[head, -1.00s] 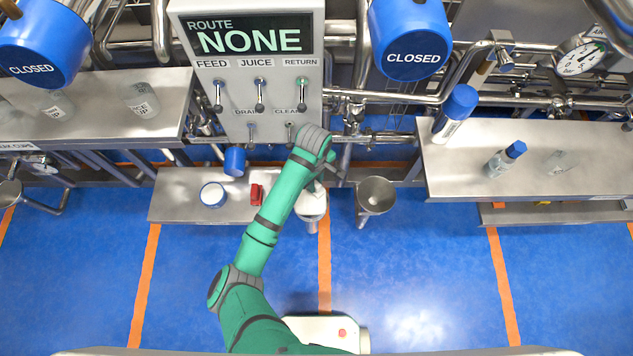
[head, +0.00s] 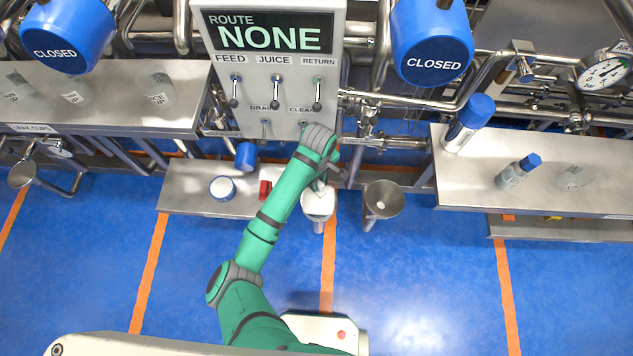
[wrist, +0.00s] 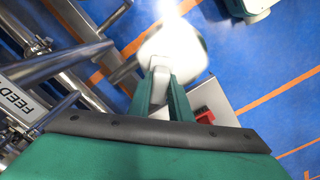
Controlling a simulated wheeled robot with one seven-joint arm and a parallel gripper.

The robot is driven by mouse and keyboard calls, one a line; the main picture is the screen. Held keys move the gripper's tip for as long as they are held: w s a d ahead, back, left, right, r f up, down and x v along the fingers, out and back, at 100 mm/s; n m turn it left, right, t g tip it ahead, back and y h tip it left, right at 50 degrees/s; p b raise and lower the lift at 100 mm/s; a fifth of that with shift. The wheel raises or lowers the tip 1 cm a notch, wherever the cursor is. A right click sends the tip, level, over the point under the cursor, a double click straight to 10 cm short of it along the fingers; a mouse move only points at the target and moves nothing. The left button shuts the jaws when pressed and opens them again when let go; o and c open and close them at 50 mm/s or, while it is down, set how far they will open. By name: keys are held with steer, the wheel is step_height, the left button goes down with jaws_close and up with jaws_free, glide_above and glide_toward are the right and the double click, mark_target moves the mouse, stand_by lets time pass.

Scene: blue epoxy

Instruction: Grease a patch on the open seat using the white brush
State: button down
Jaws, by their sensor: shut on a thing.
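My gripper (wrist: 165,92) is shut on a small white piece, which looks like the handle of the white brush (wrist: 158,66). In the head view my gripper (head: 320,184) is mostly hidden by my wrist, beside the front of the grey panel. Just past the fingers is a pale, round-topped thing (head: 318,205) on a short metal stem, likely the open seat; it also shows in the wrist view as a bright disc (wrist: 178,45). The brush overlaps it there. The bristles are hidden, and I cannot tell whether they touch it.
A low steel shelf (head: 180,200) carries a white tub with a blue rim (head: 222,188) and a red item (head: 265,190). A steel funnel (head: 383,199) stands right of the pale top. Pipes and the panel (head: 275,95) are close behind. The blue floor in front is clear.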

steer(key=shift+d+f, duration=0.1)
steer(key=shift+d, duration=1.1)
steer(key=shift+s+d, duration=0.15)
steer(key=shift+d, duration=0.1)
steer(key=shift+a+r, duration=0.1)
steer(key=shift+r, duration=2.95)
